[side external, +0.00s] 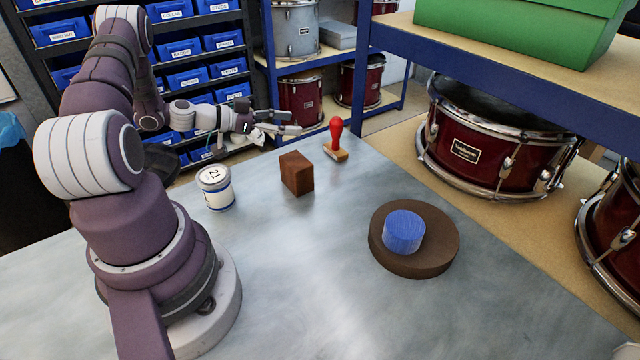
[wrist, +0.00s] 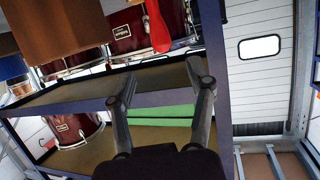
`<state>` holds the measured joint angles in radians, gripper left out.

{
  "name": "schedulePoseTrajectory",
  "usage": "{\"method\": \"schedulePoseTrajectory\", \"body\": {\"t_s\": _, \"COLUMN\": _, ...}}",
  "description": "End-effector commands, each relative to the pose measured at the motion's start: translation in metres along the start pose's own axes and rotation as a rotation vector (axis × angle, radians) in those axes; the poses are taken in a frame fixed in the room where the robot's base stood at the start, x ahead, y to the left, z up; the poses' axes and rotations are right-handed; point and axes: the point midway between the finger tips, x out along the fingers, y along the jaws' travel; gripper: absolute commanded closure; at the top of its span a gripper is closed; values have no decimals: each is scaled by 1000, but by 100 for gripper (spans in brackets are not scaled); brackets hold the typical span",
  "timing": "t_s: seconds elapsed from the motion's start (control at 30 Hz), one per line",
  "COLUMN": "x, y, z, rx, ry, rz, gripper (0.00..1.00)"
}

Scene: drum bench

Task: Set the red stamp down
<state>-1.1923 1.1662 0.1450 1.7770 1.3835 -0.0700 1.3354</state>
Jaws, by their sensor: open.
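The red stamp (side external: 336,129) stands upright on its wooden base near the far edge of the grey table. Its red handle also shows at the top of the wrist view (wrist: 157,28). My gripper (side external: 297,130) is to the left of the stamp in the side view, apart from it. In the wrist view my gripper's two fingers (wrist: 162,80) are spread with nothing between them, and the stamp's handle lies beyond the tips.
A brown block (side external: 297,174) stands left of the stamp. A white jar (side external: 215,188) is farther left. A blue cylinder (side external: 404,232) sits on a round brown disc (side external: 438,262). A blue-framed shelf (side external: 500,85) with drums borders the table.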

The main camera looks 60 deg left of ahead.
Motion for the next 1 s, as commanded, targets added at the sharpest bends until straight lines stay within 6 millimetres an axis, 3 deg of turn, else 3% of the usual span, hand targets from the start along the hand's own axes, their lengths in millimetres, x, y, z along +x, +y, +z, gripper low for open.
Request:
{"method": "schedulePoseTrajectory", "body": {"t_s": 0.1, "x": -9, "y": 1, "z": -2, "rx": 2, "ry": -6, "rz": 5, "gripper": 46}}
{"method": "schedulePoseTrajectory", "body": {"t_s": 0.23, "x": 3, "y": 22, "z": -21, "rx": 30, "ry": -99, "rz": 109, "gripper": 46}}
{"method": "schedulePoseTrajectory", "body": {"t_s": 0.37, "x": 15, "y": 70, "z": -51, "rx": 63, "ry": -323, "rz": 245, "gripper": 46}}
{"method": "schedulePoseTrajectory", "body": {"t_s": 0.47, "x": 9, "y": 110, "z": -72, "rx": 82, "ry": -507, "rz": 273, "gripper": 46}}
{"method": "schedulePoseTrajectory", "body": {"t_s": 0.6, "x": -23, "y": 160, "z": -94, "rx": 84, "ry": -712, "rz": 179, "gripper": 46}}
{"method": "schedulePoseTrajectory", "body": {"t_s": 0.7, "x": -56, "y": 182, "z": -102, "rx": 41, "ry": -780, "rz": 53, "gripper": 46}}
{"method": "schedulePoseTrajectory", "body": {"t_s": 0.83, "x": -91, "y": 195, "z": -103, "rx": -51, "ry": -789, "rz": -86, "gripper": 46}}
{"method": "schedulePoseTrajectory", "body": {"t_s": 1.0, "x": -109, "y": 197, "z": -101, "rx": -130, "ry": -777, "rz": -163, "gripper": 46}}
